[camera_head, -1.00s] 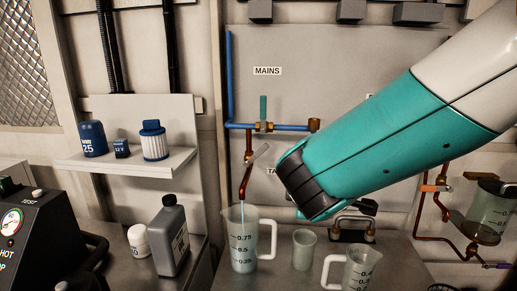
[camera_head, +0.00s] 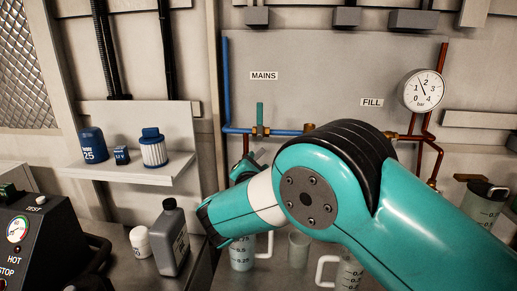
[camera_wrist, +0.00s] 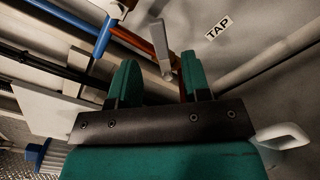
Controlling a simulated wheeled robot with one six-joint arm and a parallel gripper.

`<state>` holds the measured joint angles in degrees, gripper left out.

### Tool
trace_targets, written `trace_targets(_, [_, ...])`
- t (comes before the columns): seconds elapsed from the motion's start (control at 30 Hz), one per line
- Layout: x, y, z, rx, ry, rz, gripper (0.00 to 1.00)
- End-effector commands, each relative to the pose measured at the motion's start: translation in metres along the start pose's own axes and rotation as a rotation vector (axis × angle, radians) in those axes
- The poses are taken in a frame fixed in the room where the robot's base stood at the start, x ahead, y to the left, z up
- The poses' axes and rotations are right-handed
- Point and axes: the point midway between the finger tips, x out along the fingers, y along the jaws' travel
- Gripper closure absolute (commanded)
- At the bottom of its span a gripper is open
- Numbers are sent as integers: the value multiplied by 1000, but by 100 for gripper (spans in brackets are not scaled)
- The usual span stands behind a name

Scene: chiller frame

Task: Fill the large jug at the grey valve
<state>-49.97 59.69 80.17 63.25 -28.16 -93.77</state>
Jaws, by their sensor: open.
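The large jug (camera_head: 243,258), clear with a white handle and level marks, stands on the bench below the copper tap pipe. My arm hides its top, and I cannot read its water level or see the spout now. The grey valve lever (camera_wrist: 158,42) sits on the copper pipe (camera_wrist: 185,88) in the wrist view, beside the TAP label (camera_wrist: 217,29). My gripper (camera_wrist: 160,75) is open, with the lever between its two teal fingers; I cannot tell whether they touch. In the head view, my gripper (camera_head: 245,170) is mostly hidden behind my arm. A white handle (camera_wrist: 285,136) shows at lower right in the wrist view.
A small cup (camera_head: 299,250) and a smaller jug (camera_head: 350,275) stand right of the large jug. A grey bottle (camera_head: 172,240) and a white tub (camera_head: 140,242) stand left. The blue mains pipe (camera_head: 226,85) and a teal-handled valve (camera_head: 260,118) are above.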

Motion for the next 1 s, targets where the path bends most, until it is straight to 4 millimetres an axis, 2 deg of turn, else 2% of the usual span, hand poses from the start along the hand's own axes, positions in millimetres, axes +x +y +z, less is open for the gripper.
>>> trace_targets(0.1, [26,1,3,2,-3,-2,56])
trace_targets(0.3, [52,1,1,1,-1,-1,56])
trace_targets(0.47, [60,0,1,0,-1,0,56])
trace_targets(0.73, [61,0,0,0,0,0,56])
trace_targets(0.9, [61,0,0,0,0,0,95])
trace_targets(0.93, [61,0,0,0,1,0,100])
trace_targets(1.0, [61,0,0,0,1,0,100])
